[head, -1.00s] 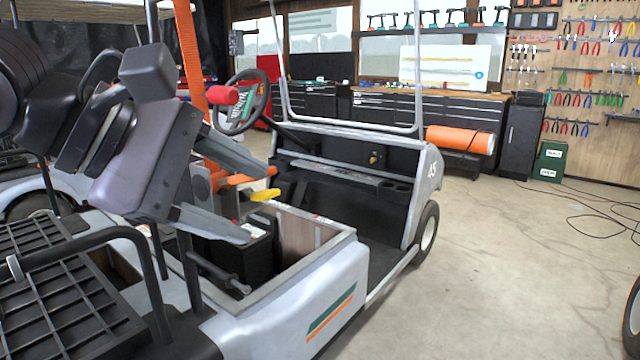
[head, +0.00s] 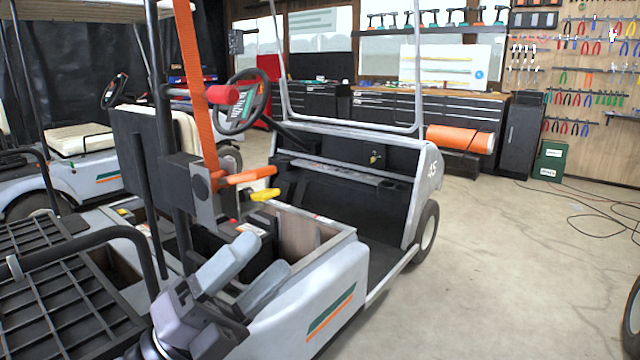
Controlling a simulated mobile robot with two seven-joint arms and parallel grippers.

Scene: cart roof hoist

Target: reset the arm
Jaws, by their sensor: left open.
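My left gripper (head: 266,255) is low in the picture, left of centre. Its two grey fingers point up and to the right, spread apart, with nothing seen between them. In the picture it overlaps the open compartment of the nearer golf cart (head: 335,285); I cannot tell whether it touches the cart. The orange strap (head: 196,80) runs down to a grey bracket on a dark post. A red roller (head: 222,94), an orange handle (head: 250,175) and a yellow handle (head: 265,195) are above the gripper, apart from it. My right gripper is out of view.
The cart's steering wheel (head: 243,100) and windshield frame stand behind the compartment. A black rack (head: 60,290) is at the lower left. Another cart with a cream seat (head: 80,140) stands at the back left. The concrete floor (head: 500,270) at right is mostly clear, with a cable lying on it.

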